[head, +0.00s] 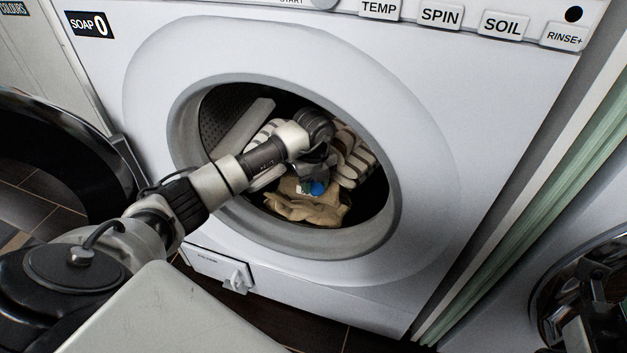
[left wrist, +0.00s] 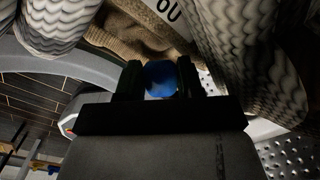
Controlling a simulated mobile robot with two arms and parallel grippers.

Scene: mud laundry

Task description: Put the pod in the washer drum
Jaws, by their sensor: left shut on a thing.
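The blue pod (head: 318,188) shows inside the washer drum (head: 215,122), above a tan cloth. My left arm reaches through the round door opening, and my left gripper (head: 314,178) is inside the drum. In the left wrist view the pod (left wrist: 161,80) sits between the two dark fingers of my left gripper (left wrist: 160,78), which is shut on it. The pod's lower part is hidden by the gripper body. At the lower right edge of the head view a dark shape may be my right gripper; its fingers cannot be made out.
Laundry lies in the drum: a tan cloth (head: 305,208) and striped cloths (head: 352,158) around the gripper. The pale door ring (head: 385,215) surrounds the arm. An open dark round door (head: 50,150) stands at the left. Another machine is at the lower right.

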